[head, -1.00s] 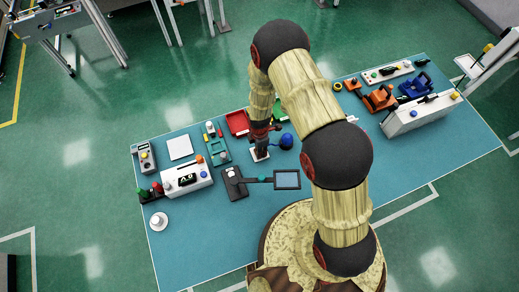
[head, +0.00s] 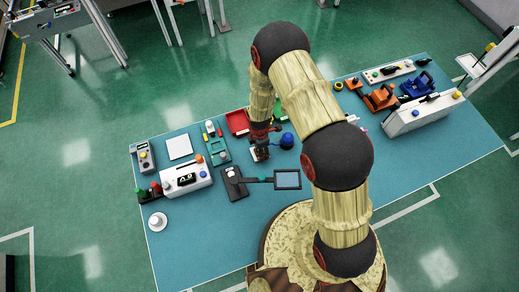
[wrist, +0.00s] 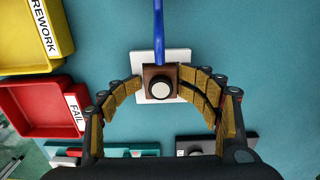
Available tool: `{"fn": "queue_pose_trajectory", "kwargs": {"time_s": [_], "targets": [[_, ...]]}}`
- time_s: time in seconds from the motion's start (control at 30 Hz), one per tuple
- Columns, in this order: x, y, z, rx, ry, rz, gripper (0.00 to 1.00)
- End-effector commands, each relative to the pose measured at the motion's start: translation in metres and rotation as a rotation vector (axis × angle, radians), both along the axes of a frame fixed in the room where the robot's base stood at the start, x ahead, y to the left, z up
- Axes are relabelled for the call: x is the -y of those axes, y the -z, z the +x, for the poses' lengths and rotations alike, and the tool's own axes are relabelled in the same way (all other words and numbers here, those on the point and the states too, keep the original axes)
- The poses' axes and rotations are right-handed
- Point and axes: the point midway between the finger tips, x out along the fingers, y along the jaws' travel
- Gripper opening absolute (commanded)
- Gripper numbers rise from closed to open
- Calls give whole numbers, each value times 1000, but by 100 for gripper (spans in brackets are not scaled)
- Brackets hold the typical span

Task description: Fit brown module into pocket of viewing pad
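The brown module (wrist: 147,71), a square block with a round black-rimmed, white-faced top, sits on a white square plate (wrist: 176,55) in the wrist view. My gripper (wrist: 160,87) is over it, with one finger on each side. The fingertips are close to the module's sides, with narrow gaps seeming to remain. In the head view my gripper (head: 262,153) hides most of the module. A framed blue-grey screen pad (head: 287,179) is joined by an arm to a dark base (head: 235,187); I cannot tell which holds the pocket.
A blue-topped object (head: 287,140) stands close to the right of my gripper. Red FAIL (wrist: 40,105) and yellow REWORK (wrist: 25,35) bins lie to the left in the wrist view. A teal fixture (head: 217,152) stands to the left in the head view. The table front is clear.

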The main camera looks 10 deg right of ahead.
Motion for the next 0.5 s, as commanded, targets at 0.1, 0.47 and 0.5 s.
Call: {"fn": "queue_pose_trajectory", "kwargs": {"time_s": [0.1, 0.47, 0.5], "targets": [[2, 3, -8, -15, 0, -3, 48], [1, 1, -5, -11, 0, -2, 48], [1, 1, -5, -11, 0, -2, 48]]}}
